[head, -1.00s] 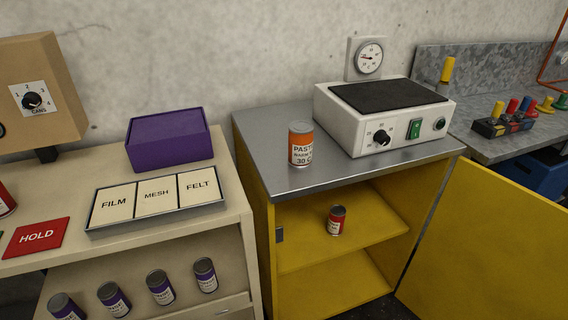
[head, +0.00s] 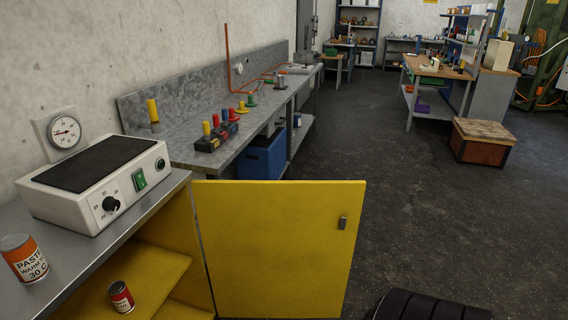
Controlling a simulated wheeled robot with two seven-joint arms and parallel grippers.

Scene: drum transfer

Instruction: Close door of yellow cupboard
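The yellow cupboard's door (head: 275,250) stands wide open, swung out to the right of the cupboard. A small dark handle (head: 342,222) sits near its upper right free edge. The cupboard's yellow inside shows at lower left, with a shelf (head: 150,268) holding a small red can (head: 121,297). Its grey metal top (head: 90,252) is above. A dark, ribbed rounded part at the bottom edge, right of the door, seems to be mine. Neither gripper is in view.
On the cupboard top stand a white hotplate box (head: 100,190) and an orange paste can (head: 23,258). A grey workbench (head: 205,128) runs behind the door, with a blue bin (head: 262,158) under it. The floor right of the door is open, up to a wooden-topped box (head: 482,141).

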